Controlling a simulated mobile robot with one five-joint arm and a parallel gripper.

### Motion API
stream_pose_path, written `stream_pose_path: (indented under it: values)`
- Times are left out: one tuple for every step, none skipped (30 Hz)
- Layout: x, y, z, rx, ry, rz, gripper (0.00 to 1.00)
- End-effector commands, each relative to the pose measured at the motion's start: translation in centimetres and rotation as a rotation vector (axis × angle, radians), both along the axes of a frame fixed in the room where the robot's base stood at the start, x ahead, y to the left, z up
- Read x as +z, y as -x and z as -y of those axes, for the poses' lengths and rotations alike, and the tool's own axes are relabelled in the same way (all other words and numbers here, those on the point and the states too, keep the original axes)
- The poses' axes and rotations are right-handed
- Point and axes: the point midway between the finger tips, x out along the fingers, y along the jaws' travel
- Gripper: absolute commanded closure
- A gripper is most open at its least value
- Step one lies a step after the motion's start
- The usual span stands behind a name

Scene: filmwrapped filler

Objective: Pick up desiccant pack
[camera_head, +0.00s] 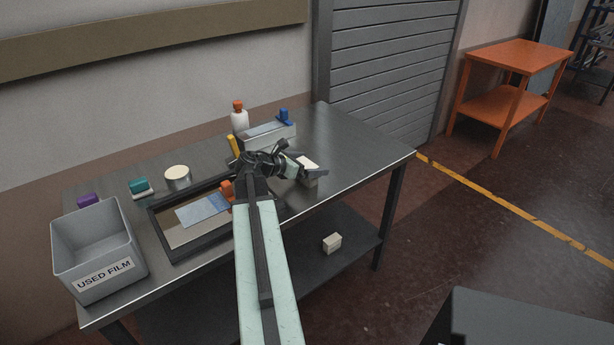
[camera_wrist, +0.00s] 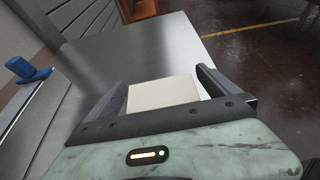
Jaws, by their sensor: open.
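A pale cream block (camera_wrist: 163,92), which looks like the desiccant pack, lies between the two fingers of my gripper (camera_wrist: 162,80) in the wrist view. The fingers stand apart, one on each side, with a narrow gap showing at the right; contact at the left is unclear. In the head view the pale block (camera_head: 308,162) shows near the right end of the metal table, partly covered by my gripper (camera_head: 300,166). Its lower part is hard to make out there.
A grey USED FILM bin (camera_head: 98,250) stands at the table's left. A dark-framed tray (camera_head: 165,240) lies beside it. A grey box (camera_head: 262,137) with a blue-topped item (camera_head: 284,116) and a white bottle (camera_head: 239,121) stand behind. Another pale block (camera_head: 332,242) sits on the lower shelf. The table's right end is clear.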

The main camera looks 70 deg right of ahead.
Motion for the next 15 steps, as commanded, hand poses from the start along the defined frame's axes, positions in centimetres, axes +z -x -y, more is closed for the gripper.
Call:
stream_pose_path:
  values:
    - [-0.68, 0.42, 0.72, -0.002, 0.000, 0.000, 0.00]
    - [-0.72, 0.59, 0.94, -0.003, -0.001, -0.001, 0.00]
    - [-0.70, 0.70, 1.07, -0.002, 0.000, -0.001, 0.00]
    - [-0.65, 0.72, 1.09, -0.001, -0.001, -0.001, 0.00]
    - [-0.59, 0.71, 1.06, -0.001, -0.001, -0.001, 0.00]
    - [-0.55, 0.72, 1.02, -0.001, -0.001, -0.001, 0.00]
    - [-0.54, 0.71, 1.02, -0.001, -0.001, -0.001, 0.00]
    - [-0.54, 0.72, 1.01, -0.001, -0.001, -0.001, 0.00]
    - [-0.53, 0.72, 1.01, -0.001, -0.001, -0.001, 0.08]
    - [-0.53, 0.72, 1.01, -0.001, 0.000, 0.000, 0.17]
    - [-0.53, 0.72, 1.00, -0.001, 0.000, 0.000, 0.25]
    - [-0.53, 0.73, 1.01, -0.001, 0.000, 0.000, 0.36]
    - [-0.53, 0.73, 1.01, -0.001, 0.000, 0.000, 0.44]
    - [-0.53, 0.74, 1.00, -0.002, 0.000, -0.001, 0.53]
    - [-0.53, 0.74, 1.00, -0.002, 0.000, -0.001, 0.64]
